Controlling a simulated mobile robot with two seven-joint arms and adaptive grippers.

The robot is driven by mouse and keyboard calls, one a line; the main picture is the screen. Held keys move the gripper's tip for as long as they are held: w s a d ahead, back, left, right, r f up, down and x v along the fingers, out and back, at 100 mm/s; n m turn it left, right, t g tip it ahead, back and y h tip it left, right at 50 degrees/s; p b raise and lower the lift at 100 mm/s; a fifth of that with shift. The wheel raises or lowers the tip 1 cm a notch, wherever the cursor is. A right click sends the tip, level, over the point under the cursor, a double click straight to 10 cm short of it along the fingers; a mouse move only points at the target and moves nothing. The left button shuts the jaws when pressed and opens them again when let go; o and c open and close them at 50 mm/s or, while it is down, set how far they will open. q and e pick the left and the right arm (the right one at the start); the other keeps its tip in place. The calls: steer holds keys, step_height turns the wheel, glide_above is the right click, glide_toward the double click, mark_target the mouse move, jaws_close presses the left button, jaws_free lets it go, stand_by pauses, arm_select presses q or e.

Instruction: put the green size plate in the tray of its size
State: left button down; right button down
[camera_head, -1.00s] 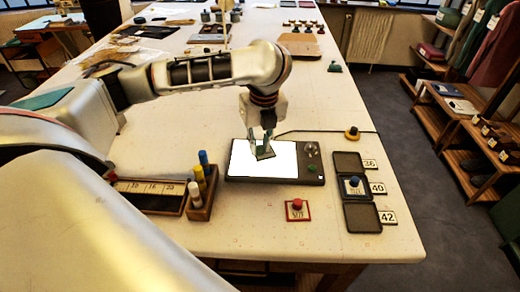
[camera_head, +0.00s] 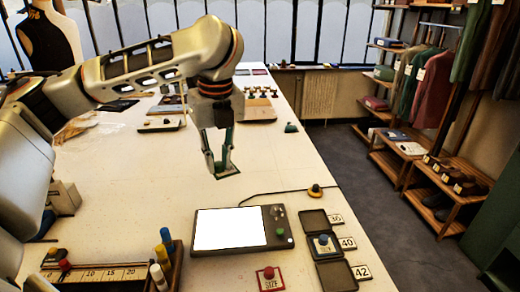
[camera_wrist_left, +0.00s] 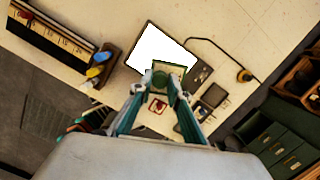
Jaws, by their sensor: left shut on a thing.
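My left gripper (camera_head: 219,166) is shut on the green size plate (camera_head: 229,174), a small square with a green knob. In the head view it shows beyond the white-screened device (camera_head: 284,241), apparently above the table. In the left wrist view the plate (camera_wrist_left: 176,66) sits between the fingers (camera_wrist_left: 161,84) and overlaps the screen; its size number is not readable. Three dark trays run along the right, by labels 36, 40 and 42: the 36 tray (camera_head: 311,219) and 42 tray (camera_head: 337,277) look empty, and the 40 tray (camera_head: 312,248) holds a blue-knobbed plate (camera_head: 324,240). My right gripper is out of view.
A red-knobbed size plate (camera_head: 264,284) lies left of the trays. A holder with coloured pegs (camera_head: 165,236) and a ruler box (camera_head: 105,272) stand front left.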

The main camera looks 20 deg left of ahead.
arm_select(q)
steer(key=shift+r, duration=0.1)
steer(key=shift+d+f+n, duration=0.25)
steer(key=shift+f+n, duration=0.2)
steer(key=shift+n, duration=0.25)
steer(key=s+d+f+n+g, duration=0.1)
steer(key=d+f+n, duration=0.1)
steer(key=f+n, duration=0.2)
steer(key=d+f+n+g, duration=0.1)
steer(key=f+n, duration=0.4)
steer(key=n, duration=0.5)
steer(key=s+d+f+n+h, duration=0.1)
steer(key=d+f+n, duration=0.2)
steer(key=n, duration=0.4)
steer(key=shift+s+d+f+g, duration=0.1)
steer(key=shift+s+f+g, duration=0.1)
steer(key=shift+f, duration=0.25)
steer(key=shift+s+f+g, duration=0.15)
steer(key=shift+f+g, duration=0.05)
steer(key=shift+f, duration=0.25)
steer(key=shift+s+d+f+n, duration=0.1)
steer(key=shift+d+f+n, duration=0.2)
steer(key=shift+n, duration=0.4)
steer(key=shift+s+d+f+n, duration=0.15)
steer(key=shift+f+n, duration=0.25)
steer(key=shift+n, duration=0.3)
steer(key=shift+f, duration=0.1)
